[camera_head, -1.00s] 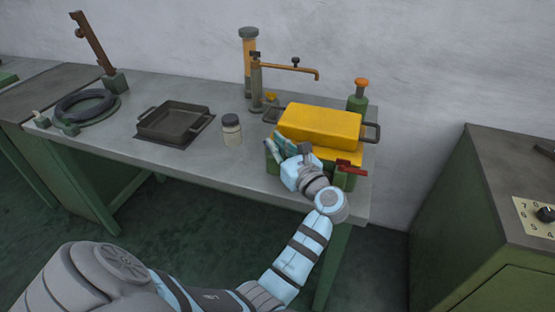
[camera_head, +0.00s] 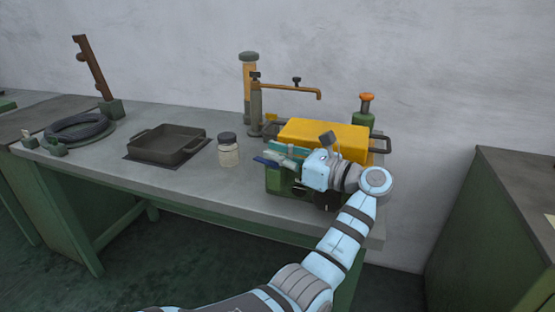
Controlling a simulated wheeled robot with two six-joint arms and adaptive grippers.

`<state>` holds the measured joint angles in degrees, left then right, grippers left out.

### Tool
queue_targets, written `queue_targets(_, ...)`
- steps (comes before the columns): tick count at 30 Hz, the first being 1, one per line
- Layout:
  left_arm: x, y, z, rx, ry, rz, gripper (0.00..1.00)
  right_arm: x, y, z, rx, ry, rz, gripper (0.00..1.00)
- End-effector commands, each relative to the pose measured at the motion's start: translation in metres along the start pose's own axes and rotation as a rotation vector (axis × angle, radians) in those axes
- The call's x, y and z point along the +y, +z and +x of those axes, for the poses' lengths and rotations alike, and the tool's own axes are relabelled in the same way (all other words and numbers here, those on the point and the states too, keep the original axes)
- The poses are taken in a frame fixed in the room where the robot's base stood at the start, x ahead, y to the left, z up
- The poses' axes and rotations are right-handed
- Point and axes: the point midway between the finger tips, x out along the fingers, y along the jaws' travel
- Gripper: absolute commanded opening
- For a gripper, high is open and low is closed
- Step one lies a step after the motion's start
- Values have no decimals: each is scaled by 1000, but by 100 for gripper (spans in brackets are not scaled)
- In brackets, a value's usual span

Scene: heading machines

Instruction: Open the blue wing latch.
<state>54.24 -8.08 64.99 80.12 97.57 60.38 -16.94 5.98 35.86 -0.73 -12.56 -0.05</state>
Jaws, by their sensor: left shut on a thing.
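A box with a yellow lid (camera_head: 335,134) and a green body (camera_head: 277,181) stands at the right end of the workbench. The blue wing latch (camera_head: 264,161) shows as a small dark-blue piece at the front left of the box, below the lid. My left gripper (camera_head: 276,155) is at the front left of the box, its teal fingers beside the blue piece. It is shut on what appears to be the blue latch, though the fingers and hand hide most of the contact. My wrist and forearm cover the front right of the box. My right gripper is not in view.
A lidded jar (camera_head: 228,152) and a dark square pan (camera_head: 168,146) stand left of the box. A post with an orange arm (camera_head: 290,89) and an orange-topped green bottle (camera_head: 364,112) stand behind. A green cabinet (camera_head: 492,235) is at right, past a gap.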

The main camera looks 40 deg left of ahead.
Motion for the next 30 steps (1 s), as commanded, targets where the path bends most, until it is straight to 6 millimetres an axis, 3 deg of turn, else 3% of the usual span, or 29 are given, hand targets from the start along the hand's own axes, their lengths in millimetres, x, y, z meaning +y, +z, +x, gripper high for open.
queue_targets(7,2,-4,0,7,5,7,0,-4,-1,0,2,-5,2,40)
queue_targets(9,2,-4,0,7,5,7,18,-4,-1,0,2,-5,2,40)
queue_targets(11,1,-3,0,6,5,6,25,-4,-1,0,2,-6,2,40)
queue_targets(20,0,0,0,4,2,2,25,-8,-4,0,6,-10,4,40)
queue_targets(23,1,13,0,4,2,0,25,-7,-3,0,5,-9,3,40)
queue_targets(30,2,73,0,4,4,-2,25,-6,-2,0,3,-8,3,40)
